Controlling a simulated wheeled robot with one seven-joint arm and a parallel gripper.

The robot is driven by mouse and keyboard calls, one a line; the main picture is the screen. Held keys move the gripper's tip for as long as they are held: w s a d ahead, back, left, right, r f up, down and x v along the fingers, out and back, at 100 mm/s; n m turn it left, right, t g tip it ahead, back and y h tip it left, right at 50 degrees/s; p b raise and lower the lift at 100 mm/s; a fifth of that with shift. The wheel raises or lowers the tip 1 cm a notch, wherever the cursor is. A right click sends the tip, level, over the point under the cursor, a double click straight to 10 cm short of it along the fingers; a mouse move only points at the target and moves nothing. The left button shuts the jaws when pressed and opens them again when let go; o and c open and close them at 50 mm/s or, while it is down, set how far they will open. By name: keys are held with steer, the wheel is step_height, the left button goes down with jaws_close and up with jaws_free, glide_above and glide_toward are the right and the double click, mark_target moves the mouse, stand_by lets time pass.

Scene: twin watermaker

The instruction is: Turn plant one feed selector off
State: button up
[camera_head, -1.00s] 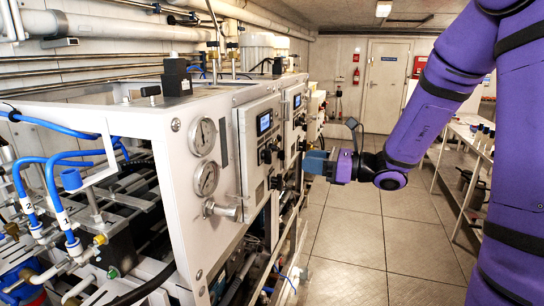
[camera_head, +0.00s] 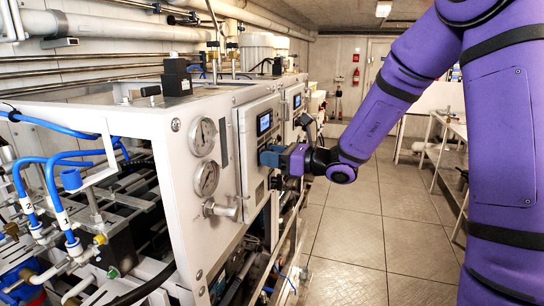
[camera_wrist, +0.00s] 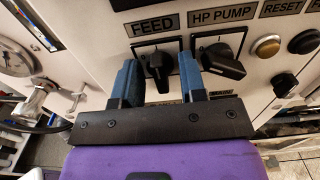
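The feed selector (camera_wrist: 158,66) is a black knob under the FEED label (camera_wrist: 152,25) in the wrist view, its grip roughly vertical in the picture. My gripper (camera_wrist: 157,82) is open, with one blue finger on each side of this knob. Small gaps show between knob and fingers; whether the fingertips reach far enough to overlap it in depth is hard to tell. In the head view my gripper (camera_head: 268,157) is at the front of the near control panel (camera_head: 249,145) and hides its knobs.
The HP PUMP knob (camera_wrist: 220,61) is just right of my right finger, its grip slanted. Beyond it are an amber button (camera_wrist: 267,46) and another black knob (camera_wrist: 284,84). Gauges (camera_head: 206,178) and a valve fitting (camera_head: 221,209) stick out left of the panel. The floor (camera_head: 345,240) at right is clear.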

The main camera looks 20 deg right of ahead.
steer(key=c, duration=0.6)
steer(key=n, duration=1.1)
steer(key=shift+s+n, duration=0.1)
steer(key=shift+n, duration=0.3)
stand_by(0.3)
steer(key=o, duration=0.6)
